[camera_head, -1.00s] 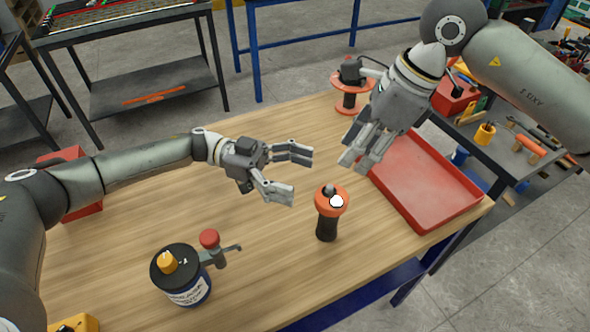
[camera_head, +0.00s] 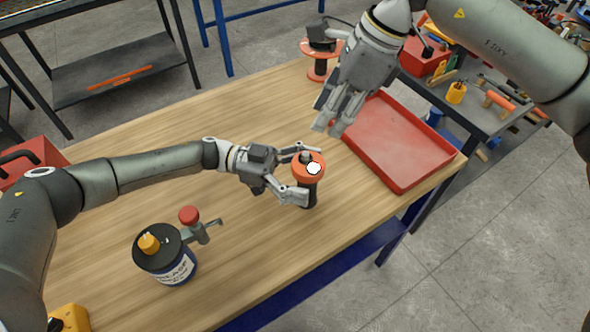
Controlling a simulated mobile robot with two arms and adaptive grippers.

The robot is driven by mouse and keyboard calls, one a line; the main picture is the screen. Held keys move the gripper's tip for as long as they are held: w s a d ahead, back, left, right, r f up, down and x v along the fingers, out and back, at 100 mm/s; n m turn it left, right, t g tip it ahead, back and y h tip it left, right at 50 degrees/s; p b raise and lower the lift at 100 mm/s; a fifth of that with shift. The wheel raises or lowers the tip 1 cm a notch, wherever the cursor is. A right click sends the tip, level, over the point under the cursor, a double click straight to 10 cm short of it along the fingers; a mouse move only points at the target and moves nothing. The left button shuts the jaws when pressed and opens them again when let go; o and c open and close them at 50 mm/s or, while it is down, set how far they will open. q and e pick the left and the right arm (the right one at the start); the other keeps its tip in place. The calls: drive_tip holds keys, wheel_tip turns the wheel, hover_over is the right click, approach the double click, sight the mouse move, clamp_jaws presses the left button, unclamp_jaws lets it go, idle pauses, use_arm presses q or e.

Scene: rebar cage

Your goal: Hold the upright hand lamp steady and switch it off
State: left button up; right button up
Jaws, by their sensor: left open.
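The hand lamp (camera_head: 309,190) stands upright on the wooden table, with an orange head, a bright white lens and a dark body. My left gripper (camera_head: 309,174) is open, with one finger on the far side of the lamp and the other on its near side. I cannot tell whether either finger touches it. My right gripper (camera_head: 330,125) hangs above and beyond the lamp, apart from it, fingers pointing down. Its fingers look close together, but their opening is unclear. The lamp's switch is not clearly visible.
A red tray (camera_head: 398,145) lies right of the lamp. A blue-and-black canister (camera_head: 167,258) with a red-knobbed part (camera_head: 190,216) stands at the front left. An orange spool (camera_head: 320,62) is at the back, near my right arm. The wooden table (camera_head: 170,130) is clear at the middle left.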

use_arm(q)
drive_tip(key=c, duration=1.2)
drive_tip(key=shift+c, duration=0.6)
use_arm(e)
drive_tip(key=shift+c, duration=0.5)
clamp_jaws()
drive_tip(key=shift+a, duration=0.1)
